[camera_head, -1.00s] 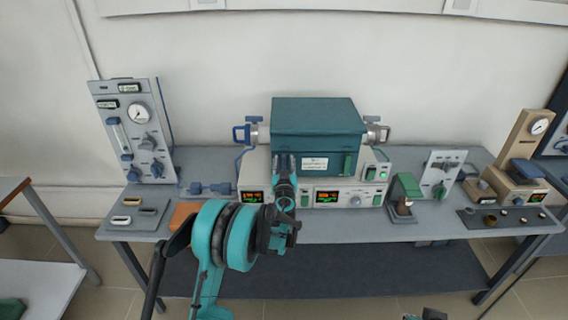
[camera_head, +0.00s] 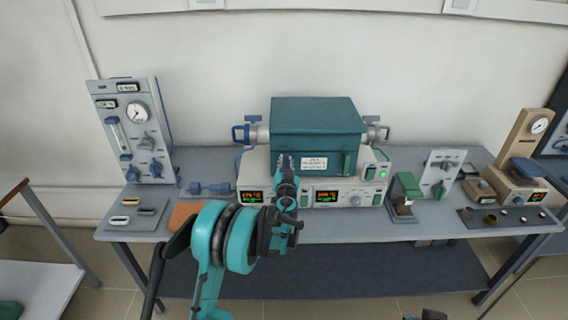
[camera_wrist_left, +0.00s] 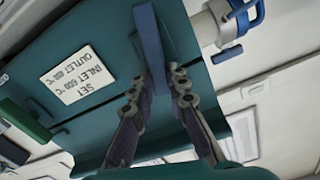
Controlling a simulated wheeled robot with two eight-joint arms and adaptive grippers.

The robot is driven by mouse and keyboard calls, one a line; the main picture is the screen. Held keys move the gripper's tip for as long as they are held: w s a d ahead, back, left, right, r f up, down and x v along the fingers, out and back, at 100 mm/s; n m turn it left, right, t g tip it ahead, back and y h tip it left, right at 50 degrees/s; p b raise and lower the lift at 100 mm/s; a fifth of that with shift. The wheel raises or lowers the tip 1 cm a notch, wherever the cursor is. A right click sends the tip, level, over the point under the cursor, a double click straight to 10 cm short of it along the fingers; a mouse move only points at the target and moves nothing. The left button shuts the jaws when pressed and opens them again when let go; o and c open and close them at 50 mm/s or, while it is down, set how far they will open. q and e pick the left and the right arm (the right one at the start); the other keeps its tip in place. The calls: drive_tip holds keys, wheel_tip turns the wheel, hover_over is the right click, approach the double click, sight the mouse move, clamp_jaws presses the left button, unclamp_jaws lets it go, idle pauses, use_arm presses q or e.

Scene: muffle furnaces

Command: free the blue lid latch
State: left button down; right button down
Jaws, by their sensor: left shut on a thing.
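The teal furnace lid (camera_head: 318,115) is closed on the pale furnace body in the middle of the bench. The blue lid latch (camera_wrist_left: 150,38) is an upright blue bar on the lid's front in the left wrist view. In the head view my gripper hides it. My left gripper (camera_head: 285,162) is at the front left of the lid. In the left wrist view its fingers (camera_wrist_left: 161,76) are shut on the lower part of the latch in that picture. A green latch (camera_head: 347,162) is on the lid's right side, also in the left wrist view (camera_wrist_left: 24,121).
A white label (camera_wrist_left: 76,75) is on the lid between the latches. Metal tube ends with a blue clamp (camera_head: 241,134) stick out beside the lid. Lit displays (camera_head: 327,197) are below. A gauge panel (camera_head: 138,130) stands left; a small green device (camera_head: 406,187) stands right.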

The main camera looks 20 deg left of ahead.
use_arm(q)
drive_tip(key=shift+w+d+f+m+b, duration=0.1)
drive_tip(key=shift+d+f+m+b, duration=0.35)
drive_tip(key=shift+m, duration=2.05)
drive_tip(key=shift+w+d+f+m+b, duration=0.1)
drive_tip(key=shift+d+f+m+b, duration=0.35)
drive_tip(key=shift+m, duration=2.05)
drive_tip(key=shift+w+d+f+m+b, duration=0.15)
drive_tip(key=shift+f+m+b, duration=0.55)
drive_tip(key=shift+m, duration=1.8)
drive_tip(key=shift+r, duration=0.15)
drive_tip(key=c, duration=1.5)
unclamp_jaws()
drive_tip(key=shift+s, duration=0.1)
drive_tip(key=v, duration=1.2)
